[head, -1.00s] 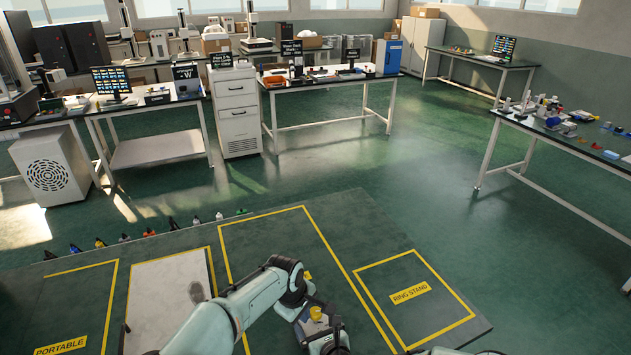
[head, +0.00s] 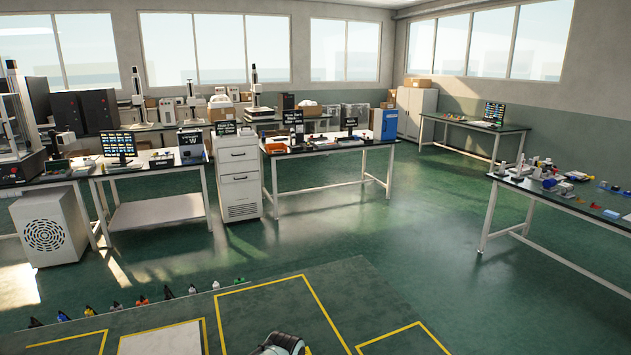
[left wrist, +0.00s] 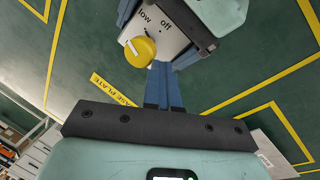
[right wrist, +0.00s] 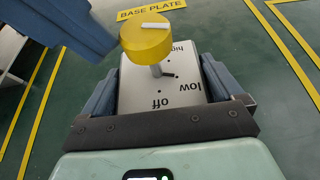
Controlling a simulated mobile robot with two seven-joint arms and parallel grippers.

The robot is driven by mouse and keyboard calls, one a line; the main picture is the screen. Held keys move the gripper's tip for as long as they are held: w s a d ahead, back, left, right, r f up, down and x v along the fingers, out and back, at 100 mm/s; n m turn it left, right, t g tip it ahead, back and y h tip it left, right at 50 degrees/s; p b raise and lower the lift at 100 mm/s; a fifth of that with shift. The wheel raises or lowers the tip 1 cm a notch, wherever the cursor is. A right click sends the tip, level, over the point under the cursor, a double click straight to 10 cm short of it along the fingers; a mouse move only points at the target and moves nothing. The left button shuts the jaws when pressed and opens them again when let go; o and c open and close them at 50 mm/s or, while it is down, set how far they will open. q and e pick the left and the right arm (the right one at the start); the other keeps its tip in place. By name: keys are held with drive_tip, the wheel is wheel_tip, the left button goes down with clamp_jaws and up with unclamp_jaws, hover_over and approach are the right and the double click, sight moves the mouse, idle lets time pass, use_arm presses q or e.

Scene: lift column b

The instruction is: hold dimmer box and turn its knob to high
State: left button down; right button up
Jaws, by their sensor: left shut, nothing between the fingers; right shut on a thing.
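The yellow knob (right wrist: 150,42) stands on a short shaft above the face and has a white mark on top. The knob (left wrist: 140,52) and box (left wrist: 172,25) also show in the left wrist view. My left gripper (left wrist: 163,70) is shut and empty, its fingertips beside the knob; I cannot tell whether they touch. The head view shows neither gripper.
Below the box is a dark green surface with yellow outlines and a "BASE PLATE" label (right wrist: 152,10). In the head view, several small bottles (head: 140,300) line its left far edge. Lab benches (head: 325,150) stand well beyond, with open floor between.

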use_arm(q)
drive_tip(key=shift+s+d, duration=0.25)
drive_tip(key=shift+d, duration=0.1)
drive_tip(key=shift+s+d, duration=0.3)
drive_tip(key=shift+d, duration=0.05)
drive_tip(key=shift+s+d, duration=0.15)
drive_tip(key=shift+d, duration=0.3)
drive_tip(key=shift+s, duration=0.1)
idle(0.3)
drive_tip(key=shift+s+a, duration=0.15)
drive_tip(key=shift+s, duration=0.1)
drive_tip(key=w+v, duration=0.1)
drive_tip(key=v, duration=0.4)
drive_tip(key=shift+r, duration=0.55)
